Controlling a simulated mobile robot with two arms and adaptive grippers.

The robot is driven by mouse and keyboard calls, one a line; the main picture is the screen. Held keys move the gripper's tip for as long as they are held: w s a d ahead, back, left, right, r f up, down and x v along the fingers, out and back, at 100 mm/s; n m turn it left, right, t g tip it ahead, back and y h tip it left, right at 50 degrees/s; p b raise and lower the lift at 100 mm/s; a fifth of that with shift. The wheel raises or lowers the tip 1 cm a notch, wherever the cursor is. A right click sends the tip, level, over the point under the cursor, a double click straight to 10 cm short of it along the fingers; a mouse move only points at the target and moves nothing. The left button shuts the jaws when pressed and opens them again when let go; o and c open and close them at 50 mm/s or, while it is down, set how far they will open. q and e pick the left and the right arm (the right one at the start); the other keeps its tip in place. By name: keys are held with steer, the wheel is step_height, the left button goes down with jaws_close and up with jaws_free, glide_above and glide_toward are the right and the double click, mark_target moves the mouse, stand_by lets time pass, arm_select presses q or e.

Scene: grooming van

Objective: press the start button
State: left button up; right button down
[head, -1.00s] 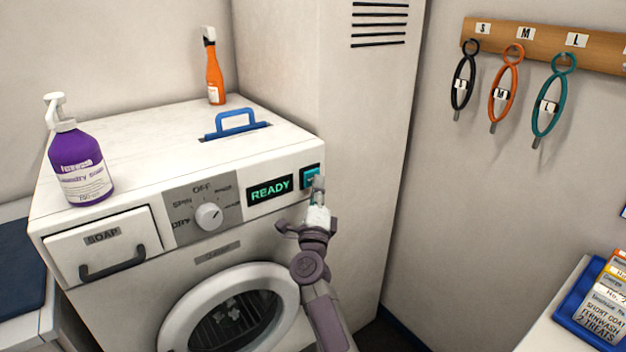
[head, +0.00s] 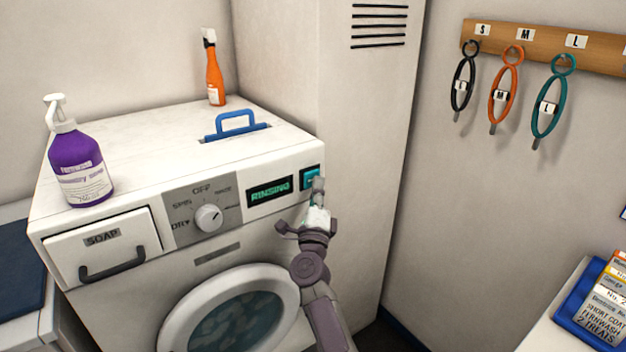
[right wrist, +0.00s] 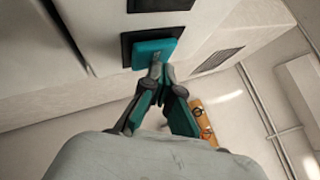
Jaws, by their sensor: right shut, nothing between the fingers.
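The start button (head: 311,178) is a teal square in a dark frame at the right end of the washer's front panel. It also shows in the right wrist view (right wrist: 153,50). My right gripper (head: 318,185) is shut and empty, its fingertips at the button's lower edge; in the right wrist view the fingertips (right wrist: 160,68) appear to touch the button. The display (head: 270,191) beside it reads "RINSING" in green. The washer's round door (head: 228,318) is closed, with bluish water behind the glass. My left gripper is not in view.
A purple soap bottle (head: 80,165) and an orange spray bottle (head: 214,80) stand on the washer top, with a blue handle (head: 236,124) between them. The soap drawer (head: 103,246) is closed. A tall white cabinet (head: 362,130) stands right of the washer.

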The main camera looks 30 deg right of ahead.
steer(key=shift+s, duration=0.65)
steer(key=s+p, duration=0.2)
steer(key=s, duration=0.3)
steer(key=shift+d, duration=0.2)
stand_by(1.2)
